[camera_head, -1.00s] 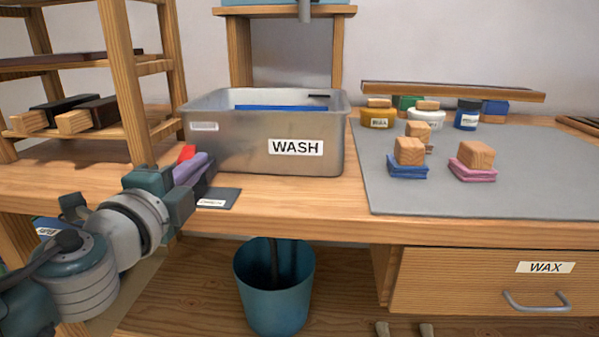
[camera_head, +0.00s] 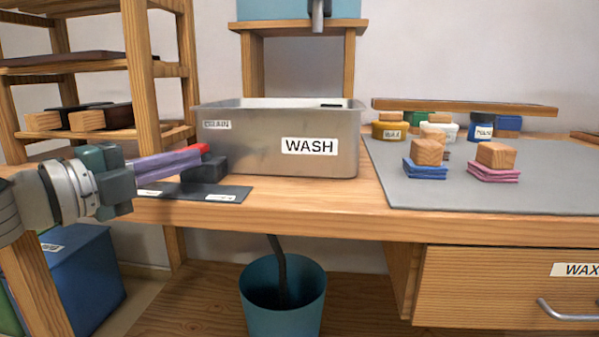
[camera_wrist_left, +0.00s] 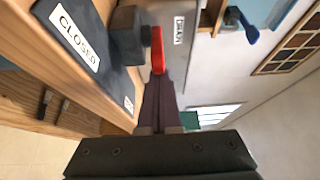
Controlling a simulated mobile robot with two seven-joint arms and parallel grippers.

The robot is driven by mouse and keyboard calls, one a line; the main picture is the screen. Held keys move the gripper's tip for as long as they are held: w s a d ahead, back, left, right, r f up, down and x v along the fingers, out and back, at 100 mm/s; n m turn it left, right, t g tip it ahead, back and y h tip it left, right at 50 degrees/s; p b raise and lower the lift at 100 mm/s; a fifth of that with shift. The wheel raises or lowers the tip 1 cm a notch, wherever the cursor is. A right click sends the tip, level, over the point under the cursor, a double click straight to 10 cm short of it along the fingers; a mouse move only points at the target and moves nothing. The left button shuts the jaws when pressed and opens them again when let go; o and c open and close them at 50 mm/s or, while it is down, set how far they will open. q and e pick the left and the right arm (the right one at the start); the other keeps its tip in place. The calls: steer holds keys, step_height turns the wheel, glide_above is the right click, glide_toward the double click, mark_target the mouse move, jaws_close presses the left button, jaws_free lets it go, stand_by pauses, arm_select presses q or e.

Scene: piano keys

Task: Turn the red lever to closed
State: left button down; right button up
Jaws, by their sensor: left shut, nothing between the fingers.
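The red lever (camera_head: 203,148) sits on a dark valve block (camera_head: 208,168) at the left front of the metal WASH tub. In the left wrist view the lever (camera_wrist_left: 158,50) lies just beyond the fingertips. My left gripper (camera_head: 194,157) comes in from the left with its purple fingers shut and nothing between them. The tips are right beside the lever; I cannot tell whether they touch. A dark plate (camera_head: 172,192) under the valve carries two white labels; the wrist view shows one reading CLOSED (camera_wrist_left: 76,36). My fingers partly hide the lever. My right gripper is not in view.
The WASH tub (camera_head: 255,155) stands behind the lever. A wooden shelf (camera_head: 140,60) rises at the left. A teal bucket (camera_head: 283,305) with a dark hose is below the bench. Blocks and jars stand on the grey mat (camera_head: 400,195) at the right.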

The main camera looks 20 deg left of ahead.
arm_select(q)
steer(key=m+h+b, duration=0.1)
steer(key=a+h+b, duration=0.1)
steer(key=shift+s+a+f+m+g+b, duration=0.1)
steer(key=shift+a+f+m+g+b, duration=0.1)
steer(key=shift+f+m+g+b, duration=0.15)
steer(key=shift+s+a+r+m+g+h+b, duration=0.15)
steer(key=shift+m+h+b, duration=0.1)
steer(key=shift+h, duration=0.2)
steer(key=shift+w+a+r+m+g+h+b, duration=0.1)
steer(key=shift+a+m+h, duration=0.1)
steer(key=shift+h, duration=0.25)
steer(key=shift+a+r, duration=0.1)
steer(key=shift+a, duration=0.15)
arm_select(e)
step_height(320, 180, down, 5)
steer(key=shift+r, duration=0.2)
